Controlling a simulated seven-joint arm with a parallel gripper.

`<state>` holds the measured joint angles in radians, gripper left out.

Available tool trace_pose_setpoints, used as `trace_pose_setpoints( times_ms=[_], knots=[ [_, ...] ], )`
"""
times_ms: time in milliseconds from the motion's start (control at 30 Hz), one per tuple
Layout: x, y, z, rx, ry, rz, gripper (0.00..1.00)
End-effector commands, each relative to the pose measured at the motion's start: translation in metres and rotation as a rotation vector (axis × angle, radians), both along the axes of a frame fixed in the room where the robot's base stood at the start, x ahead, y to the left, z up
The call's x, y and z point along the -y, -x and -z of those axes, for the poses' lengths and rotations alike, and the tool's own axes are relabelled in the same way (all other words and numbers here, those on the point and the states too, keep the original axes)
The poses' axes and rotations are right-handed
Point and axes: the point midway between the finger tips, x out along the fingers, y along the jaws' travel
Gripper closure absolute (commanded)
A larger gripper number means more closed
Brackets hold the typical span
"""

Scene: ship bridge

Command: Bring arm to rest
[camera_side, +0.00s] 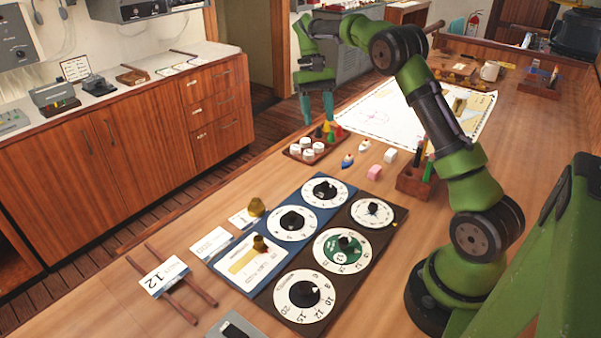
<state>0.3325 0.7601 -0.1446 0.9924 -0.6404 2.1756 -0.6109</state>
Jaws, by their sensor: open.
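My arm is green and black and stands at the right of the wooden table, reaching up and over to the far left. My gripper (317,106) hangs pointing down with its two teal fingers apart and nothing between them. It is over or just behind a small wooden tray (294,153) holding white round pieces and coloured cones. I cannot tell how high the fingertips are above the table.
Blue and dark dial boards (245,281) lie in the front middle. A wooden pen holder (410,183) stands near my arm. Small blue, white and pink pieces (374,172) lie between. A chart (392,118) and a mug (489,71) are farther back.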

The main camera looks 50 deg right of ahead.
Motion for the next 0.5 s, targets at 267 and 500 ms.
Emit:
trace_pose_setpoints(
  times_ms=[267,500],
  knots=[
    [-0.027,0.027,0.000,0.138,0.060,-0.030,0.49],
    [-0.092,0.067,-0.032,0.395,0.086,-0.058,0.49]
  ],
)
